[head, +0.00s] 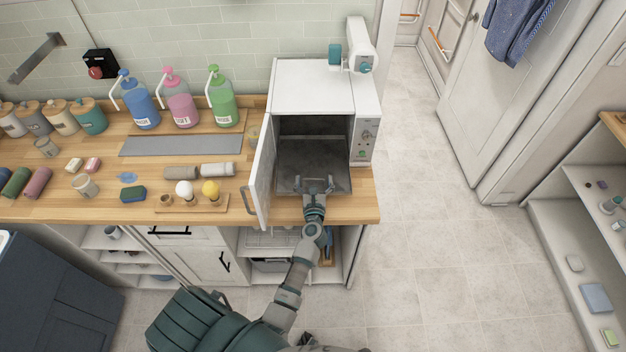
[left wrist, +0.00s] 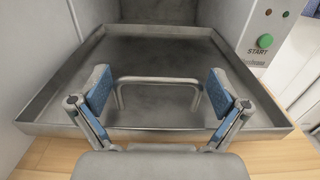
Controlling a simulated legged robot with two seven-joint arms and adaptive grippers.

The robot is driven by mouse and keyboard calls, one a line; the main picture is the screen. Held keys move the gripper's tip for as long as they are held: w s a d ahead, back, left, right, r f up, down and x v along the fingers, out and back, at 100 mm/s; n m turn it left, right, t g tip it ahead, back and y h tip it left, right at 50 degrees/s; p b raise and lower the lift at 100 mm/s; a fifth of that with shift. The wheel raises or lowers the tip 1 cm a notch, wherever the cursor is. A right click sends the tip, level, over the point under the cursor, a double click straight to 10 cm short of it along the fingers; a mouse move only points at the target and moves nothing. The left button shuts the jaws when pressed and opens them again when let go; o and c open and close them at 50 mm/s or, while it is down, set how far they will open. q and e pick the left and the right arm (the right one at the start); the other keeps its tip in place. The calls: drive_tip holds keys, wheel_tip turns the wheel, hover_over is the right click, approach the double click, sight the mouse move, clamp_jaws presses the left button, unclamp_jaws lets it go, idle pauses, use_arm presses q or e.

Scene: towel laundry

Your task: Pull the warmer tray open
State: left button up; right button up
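The white warmer (head: 313,92) stands on the right end of the wooden counter, its door (head: 263,172) swung open to the left. Its dark metal tray (head: 290,180) lies inside, with the front edge near the opening; the left wrist view shows the tray (left wrist: 60,85) empty. A pale bar handle (left wrist: 158,80) rises near the tray's front. My left gripper (head: 317,186) is at the tray front; in the left wrist view its blue-padded fingers (left wrist: 160,95) are spread wide, one on each side of the handle, apart from it. My right gripper is not in view.
The warmer's control panel with a green START button (left wrist: 265,41) is right of the opening. Soap bottles (head: 180,106), a bulb stand (head: 190,203) and other items occupy the counter to the left. Open floor (head: 440,250) lies to the right.

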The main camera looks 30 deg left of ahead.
use_arm(q)
drive_tip(key=shift+s+d, duration=0.15)
drive_tip(key=shift+d, duration=0.1)
drive_tip(key=v, duration=1.1)
drive_tip(key=shift+s+d, duration=0.2)
drive_tip(key=shift+s, duration=0.1)
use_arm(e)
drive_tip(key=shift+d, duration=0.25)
